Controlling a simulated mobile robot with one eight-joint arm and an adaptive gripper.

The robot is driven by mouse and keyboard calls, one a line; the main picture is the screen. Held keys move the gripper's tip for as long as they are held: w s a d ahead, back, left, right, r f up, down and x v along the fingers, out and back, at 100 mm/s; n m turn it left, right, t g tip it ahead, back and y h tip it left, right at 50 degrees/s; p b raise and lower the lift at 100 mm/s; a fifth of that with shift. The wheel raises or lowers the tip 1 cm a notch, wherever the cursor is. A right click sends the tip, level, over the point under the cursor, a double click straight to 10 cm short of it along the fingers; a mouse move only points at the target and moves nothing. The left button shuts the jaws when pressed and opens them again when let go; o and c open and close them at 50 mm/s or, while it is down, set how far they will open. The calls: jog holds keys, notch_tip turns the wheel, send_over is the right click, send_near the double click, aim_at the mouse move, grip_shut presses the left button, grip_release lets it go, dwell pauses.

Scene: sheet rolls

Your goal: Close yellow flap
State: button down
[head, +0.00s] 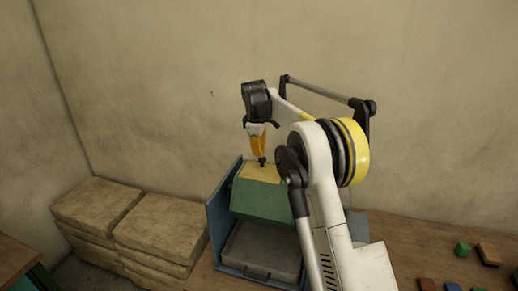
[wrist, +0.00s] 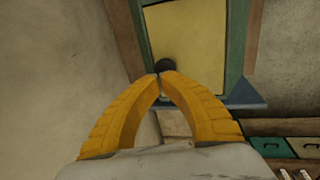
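The yellow flap (head: 262,174) is a pale yellow panel on top of a green box (head: 258,203). In the wrist view the yellow flap (wrist: 190,40) fills the upper middle, framed in green. A round dark knob (wrist: 165,66) sits by its lower edge. My gripper (head: 261,156) points down over the flap's far edge. In the wrist view the yellow fingers of my gripper (wrist: 162,77) come together at the tips, right by the knob. Whether the tips touch the knob is hard to tell.
A blue side panel (head: 222,212) stands left of the green box, and a grey tray (head: 262,248) lies in front. Stacked beige blocks (head: 160,230) stand to the left. Small coloured blocks (head: 463,249) lie on the wooden table at right. A plain wall is behind.

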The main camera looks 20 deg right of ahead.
jog(key=shift+w+d+f, duration=0.25)
jog(key=shift+w+f, duration=0.05)
jog(key=shift+f, duration=0.3)
dwell(0.3)
